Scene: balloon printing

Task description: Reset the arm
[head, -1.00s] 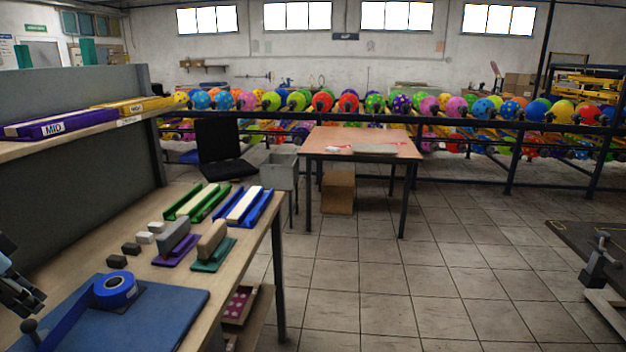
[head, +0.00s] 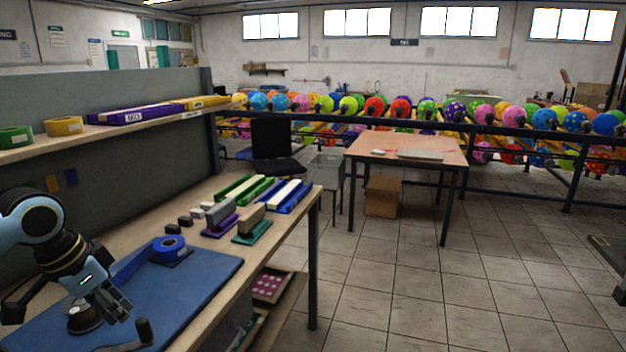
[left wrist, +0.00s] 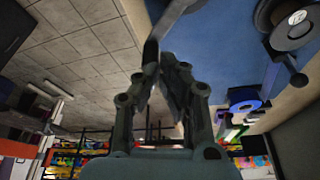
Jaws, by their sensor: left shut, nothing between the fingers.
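My left arm comes in from the left in the head view. Its gripper (head: 118,312) is over the blue mat (head: 205,280) on the workbench, pointing down and to the right. The left wrist view shows the gripper (left wrist: 163,68) with its fingers together and nothing held between them. A dark lever with a knob (head: 142,330) is close to the fingertips in the head view; I cannot tell if they touch. A dark round piece (head: 84,318) is beside the gripper, partly hidden. My right gripper is not in view.
A blue tape roll (head: 169,244) lies at the mat's far side. Behind it are small blocks, stamps and green and blue trays (head: 290,197). A grey partition with a shelf (head: 60,150) stands at left. Tiled floor is clear between bench and brown table (head: 405,150).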

